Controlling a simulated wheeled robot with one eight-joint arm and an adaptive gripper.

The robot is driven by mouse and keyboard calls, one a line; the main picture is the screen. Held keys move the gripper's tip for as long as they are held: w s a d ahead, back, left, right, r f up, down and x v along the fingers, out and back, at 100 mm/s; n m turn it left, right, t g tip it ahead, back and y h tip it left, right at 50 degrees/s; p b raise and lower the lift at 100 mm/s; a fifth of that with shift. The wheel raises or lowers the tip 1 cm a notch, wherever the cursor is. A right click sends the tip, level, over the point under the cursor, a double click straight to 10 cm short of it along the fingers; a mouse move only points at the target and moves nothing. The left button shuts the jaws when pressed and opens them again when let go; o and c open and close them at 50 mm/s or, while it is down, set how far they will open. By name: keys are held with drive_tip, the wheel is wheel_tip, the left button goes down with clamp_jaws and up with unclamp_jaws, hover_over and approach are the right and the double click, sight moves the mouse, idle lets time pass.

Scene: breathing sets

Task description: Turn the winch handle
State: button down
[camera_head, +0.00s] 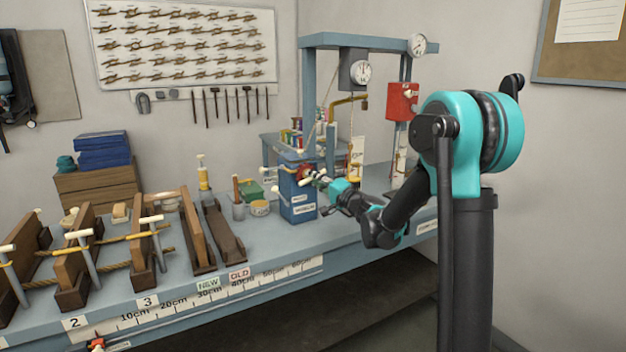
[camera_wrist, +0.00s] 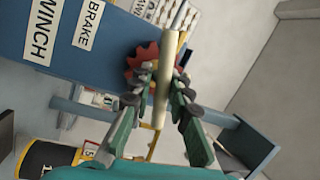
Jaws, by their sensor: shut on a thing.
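The winch is a blue box (camera_head: 297,200) on the bench, with white labels reading WINCH (camera_wrist: 42,32) and BRAKE (camera_wrist: 90,22) in the wrist view. A red toothed wheel (camera_wrist: 142,62) sits on its face. The cream winch handle (camera_wrist: 166,72) stands out in front of the wheel in the wrist view and looks small in the head view (camera_head: 319,174). My gripper (camera_wrist: 158,98) is at the handle, with its two green and grey fingers on either side, shut on it. In the head view my gripper (camera_head: 326,181) reaches the winch from the right. The fingertips partly hide the wheel.
A blue frame (camera_head: 310,80) with gauges and a red box (camera_head: 402,102) stands behind the winch. Left of the winch are a green box (camera_head: 252,190), a tin (camera_head: 260,208) and wooden stands with ropes (camera_head: 150,245). The bench front has a ruler strip.

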drive_tip(key=shift+m, duration=0.3)
idle(0.7)
idle(0.8)
drive_tip(key=c, duration=1.4)
unclamp_jaws()
drive_tip(key=shift+c, duration=0.2)
drive_tip(key=shift+s, duration=0.1)
drive_tip(key=v, duration=1.2)
